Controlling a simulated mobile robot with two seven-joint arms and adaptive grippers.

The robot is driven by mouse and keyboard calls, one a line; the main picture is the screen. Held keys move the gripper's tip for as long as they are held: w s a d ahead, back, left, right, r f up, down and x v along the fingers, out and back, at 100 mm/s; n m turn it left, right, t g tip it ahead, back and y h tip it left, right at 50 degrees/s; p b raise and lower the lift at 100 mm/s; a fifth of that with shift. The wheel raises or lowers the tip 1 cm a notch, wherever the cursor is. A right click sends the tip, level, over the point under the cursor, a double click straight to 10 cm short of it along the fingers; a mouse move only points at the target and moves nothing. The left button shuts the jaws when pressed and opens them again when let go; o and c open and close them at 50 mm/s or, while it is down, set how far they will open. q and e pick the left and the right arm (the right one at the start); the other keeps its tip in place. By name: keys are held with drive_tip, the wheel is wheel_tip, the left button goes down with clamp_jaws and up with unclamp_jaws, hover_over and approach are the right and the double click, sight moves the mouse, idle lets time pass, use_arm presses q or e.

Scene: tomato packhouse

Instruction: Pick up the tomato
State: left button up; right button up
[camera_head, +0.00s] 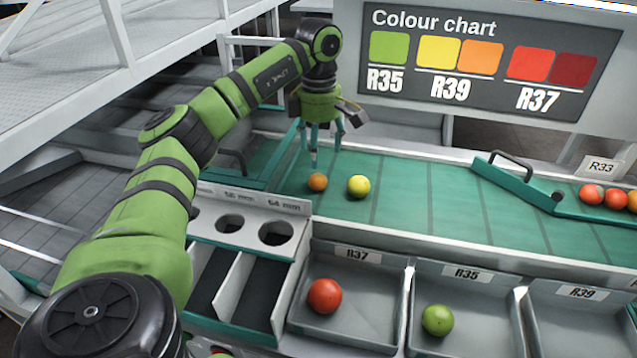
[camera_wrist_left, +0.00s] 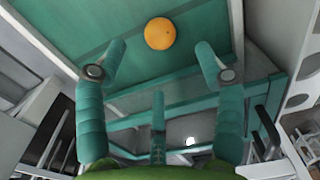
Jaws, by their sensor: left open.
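An orange tomato (camera_head: 317,182) lies on the green conveyor belt, and it also shows in the left wrist view (camera_wrist_left: 160,33). A yellow tomato (camera_head: 358,187) lies just right of it on the belt. My left gripper (camera_head: 322,155) is open and empty above the belt, close to the orange tomato and a little behind it. In the left wrist view the spread fingers (camera_wrist_left: 160,60) point toward the orange tomato, which sits beyond the fingertips and is not touched. My right gripper is not in view.
Grey bins stand in front of the belt: the R37 bin (camera_head: 357,327) holds a red tomato (camera_head: 324,296), the R35 bin (camera_head: 475,345) a green one (camera_head: 437,320). The R39 bin (camera_head: 570,320) looks empty. A sizing panel (camera_head: 255,213) has round holes.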

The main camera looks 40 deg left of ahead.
sight(319, 176)
use_arm(q)
drive_tip(key=shift+s+f, duration=0.1)
drive_tip(key=shift+f, duration=1.45)
wheel_tip(319, 176, down, 4)
drive_tip(key=shift+f+p, duration=0.25)
drive_tip(key=shift+p, duration=0.25)
drive_tip(key=shift+f, duration=0.4)
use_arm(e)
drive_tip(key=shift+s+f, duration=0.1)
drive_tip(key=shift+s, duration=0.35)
use_arm(q)
drive_tip(key=shift+c, duration=0.4)
drive_tip(key=c, duration=0.8)
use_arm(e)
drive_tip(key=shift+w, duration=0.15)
